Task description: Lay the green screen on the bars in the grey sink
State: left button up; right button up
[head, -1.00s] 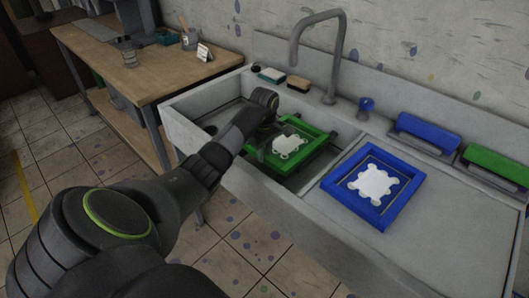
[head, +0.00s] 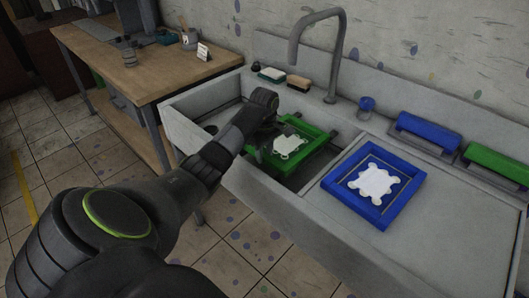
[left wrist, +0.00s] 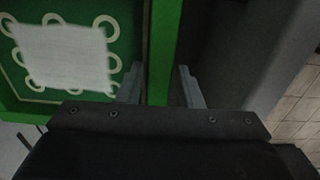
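The green screen (head: 316,139), a green frame with a pale blot-shaped print in its middle, lies roughly level over the grey sink (head: 232,193) in the head view. Dark bars show at its far right corner; its contact with them is hard to see. My left gripper (left wrist: 160,75) is at the screen's left side. In the left wrist view its two fingers stand on either side of one green rail (left wrist: 163,35), with narrow gaps showing, so it looks open around the rail. In the head view the wrist hides the fingers. My right gripper is not in view.
A blue screen (head: 339,186) lies on the counter right of the sink. A curved tap (head: 296,45) rises behind the sink. Brushes (head: 299,82), a blue-capped item (head: 366,104) and blue and green holders (head: 430,131) line the back. A wooden table (head: 150,75) stands at left.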

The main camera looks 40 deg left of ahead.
pick_arm(q)
jog(key=o, duration=0.3)
notch_tip(320, 180, up, 8)
jog(key=shift+r+b, duration=0.1)
jog(key=shift+b, duration=0.35)
notch_tip(320, 180, up, 9)
jog(key=p, duration=0.8)
jog(key=shift+p, duration=0.4)
jog(key=shift+r, duration=0.1)
